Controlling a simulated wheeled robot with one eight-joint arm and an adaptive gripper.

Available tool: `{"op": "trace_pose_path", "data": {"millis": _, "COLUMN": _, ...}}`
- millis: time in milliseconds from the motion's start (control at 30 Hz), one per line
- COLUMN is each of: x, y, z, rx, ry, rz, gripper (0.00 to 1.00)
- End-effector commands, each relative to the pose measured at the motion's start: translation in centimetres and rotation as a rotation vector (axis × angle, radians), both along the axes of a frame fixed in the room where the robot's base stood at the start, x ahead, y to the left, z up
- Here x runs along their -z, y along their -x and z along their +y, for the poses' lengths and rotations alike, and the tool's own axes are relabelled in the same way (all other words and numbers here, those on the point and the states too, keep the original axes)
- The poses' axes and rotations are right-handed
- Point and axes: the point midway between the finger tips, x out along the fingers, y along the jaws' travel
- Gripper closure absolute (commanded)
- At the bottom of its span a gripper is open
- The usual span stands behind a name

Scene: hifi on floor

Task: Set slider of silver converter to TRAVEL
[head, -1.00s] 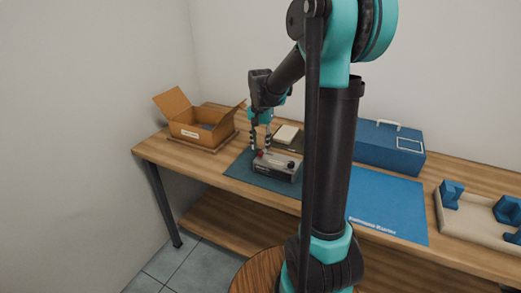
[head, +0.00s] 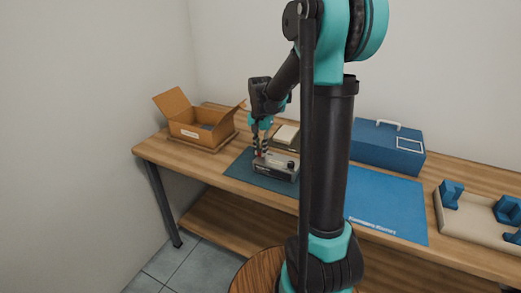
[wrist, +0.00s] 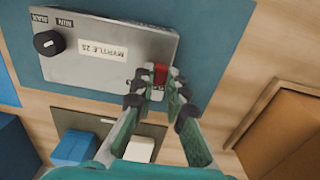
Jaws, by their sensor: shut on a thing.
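The silver converter (head: 275,169) is a grey box lying on a dark teal mat toward the left of the bench. In the wrist view the silver converter (wrist: 100,60) shows a black knob, MIN and MAX marks and a label that seems to read "MYRTLE 25". Its red slider (wrist: 160,73) sits at the end away from the knob. My gripper (head: 260,155) points down at that end. In the wrist view my gripper (wrist: 157,90) is shut on the red slider, one finger on each side. No TRAVEL mark is readable; the fingers hide part of the slider area.
An open cardboard box (head: 190,133) stands at the left. A blue toolbox (head: 385,150) is at the back right. A blue mat (head: 385,205) and a beige tray (head: 455,222) with blue blocks lie at the right. A small cream block (head: 286,133) is behind the converter.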

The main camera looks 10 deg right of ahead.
Motion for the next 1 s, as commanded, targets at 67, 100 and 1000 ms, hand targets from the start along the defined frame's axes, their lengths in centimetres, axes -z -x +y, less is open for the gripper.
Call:
{"op": "trace_pose_path", "data": {"millis": 67, "x": 0.0, "y": 0.0, "z": 0.0, "rx": 0.000, "ry": 0.000, "rz": 0.000, "gripper": 1.00}}
{"op": "trace_pose_path", "data": {"millis": 100, "x": 0.0, "y": 0.0, "z": 0.0, "rx": 0.000, "ry": 0.000, "rz": 0.000, "gripper": 1.00}}
{"op": "trace_pose_path", "data": {"millis": 1000, "x": 0.0, "y": 1.6, "z": -2.3, "rx": 0.000, "ry": 0.000, "rz": 0.000, "gripper": 0.66}}
